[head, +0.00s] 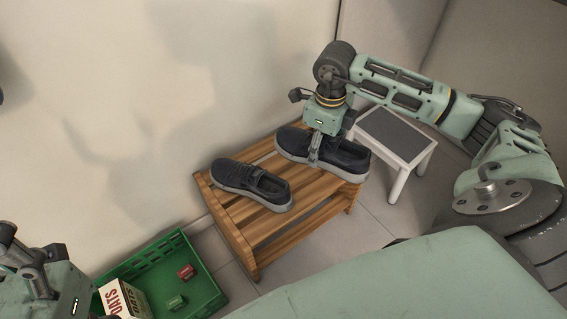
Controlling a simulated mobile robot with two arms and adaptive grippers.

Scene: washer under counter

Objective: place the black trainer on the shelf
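Two black trainers with grey soles are on a slatted wooden shelf (237,228) by the wall. The left trainer (252,184) rests on the top slats. The right trainer (343,154) is at the shelf's right end, with my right gripper (314,158) reaching down onto it from above. The gripper's fingers are at the shoe's upper; whether they are closed on it is hard to tell. It also cannot be told whether this shoe's sole touches the slats. My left gripper is at the lower left edge, with its fingertips not visible.
A green crate (196,262) on the floor at lower left holds an oats box (122,300), a red item (187,272) and a green item (176,302). A white step stool (418,153) with a grey top stands right of the shelf. Tiled floor in front of the shelf is clear.

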